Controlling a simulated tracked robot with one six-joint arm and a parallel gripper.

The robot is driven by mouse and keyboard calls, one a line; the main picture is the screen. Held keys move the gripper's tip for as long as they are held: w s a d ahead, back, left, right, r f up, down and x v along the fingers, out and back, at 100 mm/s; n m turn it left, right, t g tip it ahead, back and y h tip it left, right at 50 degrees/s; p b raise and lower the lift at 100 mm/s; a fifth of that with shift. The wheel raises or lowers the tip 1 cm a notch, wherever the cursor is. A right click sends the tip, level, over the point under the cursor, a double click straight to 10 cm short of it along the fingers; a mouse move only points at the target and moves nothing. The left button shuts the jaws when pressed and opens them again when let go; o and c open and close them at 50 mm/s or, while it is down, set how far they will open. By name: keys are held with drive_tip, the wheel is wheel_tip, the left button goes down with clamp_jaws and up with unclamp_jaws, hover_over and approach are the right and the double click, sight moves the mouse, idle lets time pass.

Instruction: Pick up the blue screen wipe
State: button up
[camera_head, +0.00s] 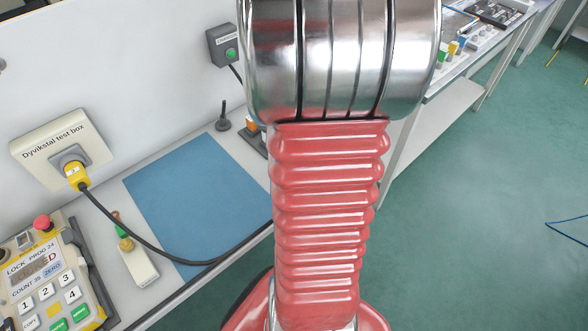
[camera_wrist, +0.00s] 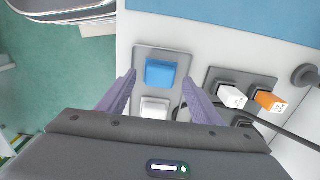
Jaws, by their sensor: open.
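In the wrist view, a small blue block (camera_wrist: 161,73), which looks like the blue screen wipe, sits at the far end of a grey plate (camera_wrist: 145,51). A white block (camera_wrist: 155,107) sits on the same plate, nearer my wrist. My gripper (camera_wrist: 158,78) is open, its two purple fingers to the left and right of the plate. The blue block appears between the fingertips; I cannot tell their height above it. In the head view my arm hides the gripper and the blue block.
Another plate to the right holds a white block (camera_wrist: 231,97) and an orange block (camera_wrist: 270,101); a dark cable passes beside it. A blue mat (camera_head: 197,195) lies on the bench. A test box (camera_head: 60,145) and a keypad panel (camera_head: 45,285) stand left. Green floor is at right.

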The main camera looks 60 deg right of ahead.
drive_tip(key=shift+f, duration=0.6)
drive_tip(key=shift+c, duration=0.7)
drive_tip(key=c, duration=1)
wheel_tip(320, 180, up, 10)
